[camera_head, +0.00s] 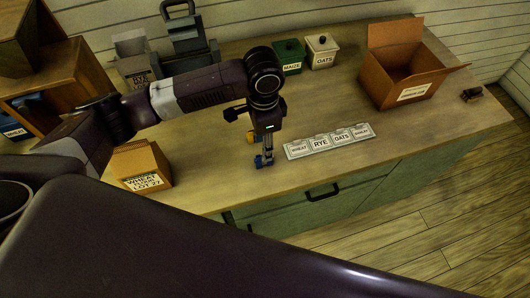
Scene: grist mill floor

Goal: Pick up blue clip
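A small blue clip (260,162) shows near the front edge of the wooden counter, right at the fingertips of my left gripper (266,154). My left arm comes in from the left and the gripper points down over the counter. The fingers look close together beside the clip, but they are too small to tell whether they are shut on it. I cannot tell whether the clip rests on the counter or is held just above it. A small yellow piece (250,137) shows just behind the gripper. My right gripper is not in view.
A label strip (328,141) reading wheat, rye and oats lies right of the gripper. A wheat flour box (142,166) stands left. Green (289,56) and cream (322,51) canisters and an open cardboard box (405,64) stand behind. A small dark object (472,94) lies far right.

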